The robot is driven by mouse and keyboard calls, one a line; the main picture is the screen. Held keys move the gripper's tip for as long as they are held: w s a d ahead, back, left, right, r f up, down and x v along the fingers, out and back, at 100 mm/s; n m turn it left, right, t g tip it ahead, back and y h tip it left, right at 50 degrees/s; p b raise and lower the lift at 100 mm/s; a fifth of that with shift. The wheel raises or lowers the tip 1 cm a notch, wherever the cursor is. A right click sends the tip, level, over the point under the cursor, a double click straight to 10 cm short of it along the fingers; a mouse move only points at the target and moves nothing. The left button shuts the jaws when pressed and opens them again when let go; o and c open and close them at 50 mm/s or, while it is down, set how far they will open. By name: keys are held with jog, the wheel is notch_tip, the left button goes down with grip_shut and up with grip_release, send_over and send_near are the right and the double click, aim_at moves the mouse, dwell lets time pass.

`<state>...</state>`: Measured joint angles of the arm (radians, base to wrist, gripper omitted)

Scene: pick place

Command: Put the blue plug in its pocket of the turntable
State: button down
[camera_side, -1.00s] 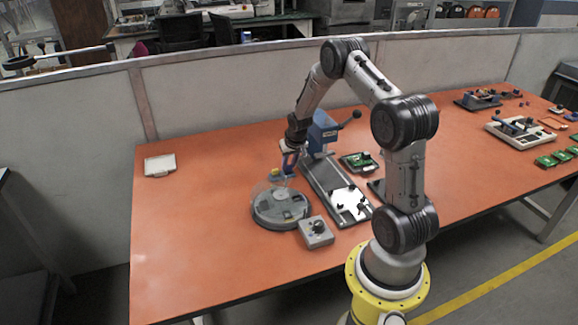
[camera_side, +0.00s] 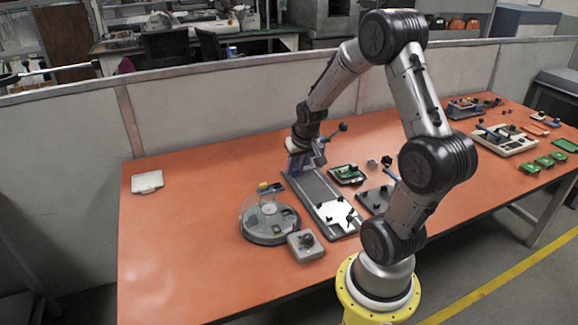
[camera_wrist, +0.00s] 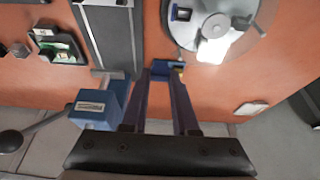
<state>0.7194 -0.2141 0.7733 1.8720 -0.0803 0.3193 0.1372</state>
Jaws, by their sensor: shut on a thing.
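My gripper (camera_side: 297,170) hangs in front of the blue press, behind and right of the turntable, in the side view. In the wrist view its blue fingers (camera_wrist: 160,72) are nearly together on a small dark blue piece, the blue plug (camera_wrist: 164,67), at their tips. The plug's outline blends with the fingers, and I cannot make it out in the side view. The grey round turntable (camera_side: 270,232) stands on the table, apart from my gripper. It also shows at the top of the wrist view (camera_wrist: 206,45), with a dark pocket-like recess and a pale centre.
A blue press (camera_wrist: 95,104) with a lever stands beside my fingers. A yellow-and-blue box (camera_side: 270,188) rises at the turntable's back. A grey knob box (camera_side: 305,246) sits at its front right. A green board tray (camera_side: 347,174) lies right.

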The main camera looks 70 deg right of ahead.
jog(key=shift+s+a+r, duration=0.2)
jog(key=shift+m, duration=0.3)
send_over(285, 211)
notch_tip(285, 211, down, 5)
jog(key=shift+n, duration=0.4)
jog(key=shift+s+a+f, duration=0.15)
jog(key=shift+f, duration=0.7)
jog(key=shift+s+a+f, duration=0.15)
jog(key=shift+f, duration=0.65)
jog(key=shift+s+a+f, duration=0.15)
jog(key=shift+f, duration=0.7)
jog(key=shift+f, duration=1)
dwell(0.6)
jog(key=c, duration=0.6)
grip_release()
jog(key=c, duration=0.4)
jog(key=shift+o, duration=0.2)
